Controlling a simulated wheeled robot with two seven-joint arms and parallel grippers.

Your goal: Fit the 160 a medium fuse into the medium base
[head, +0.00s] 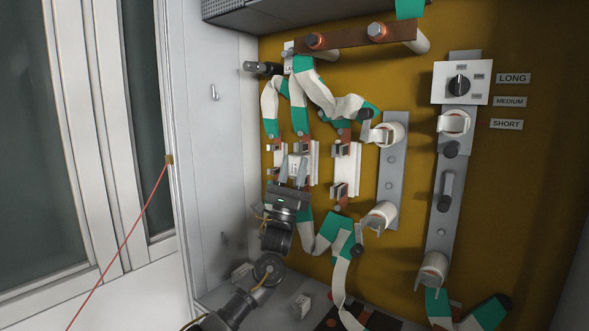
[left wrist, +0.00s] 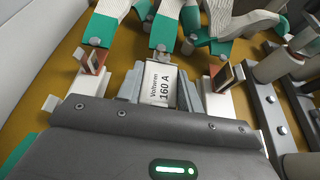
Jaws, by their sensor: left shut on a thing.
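The fuse is a white block marked 160 A (left wrist: 162,84), upright between the fingers of my left gripper (left wrist: 162,92) in the left wrist view. In the head view the left gripper (head: 293,172) comes up from below, shut on the fuse (head: 293,168). The fuse is in front of the middle of three bases (head: 314,150) on the ochre panel. The fingers and fuse hide most of that base, so I cannot tell whether the fuse touches its clips. No base carries a readable size label. My right gripper is not in view.
An empty base with copper clips (head: 343,168) stands at right, another base (head: 269,160) at left. Green and white straps (head: 299,105) run above and below. Grey rails (head: 390,170) stand further right, by a LONG, MEDIUM, SHORT dial (head: 459,85).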

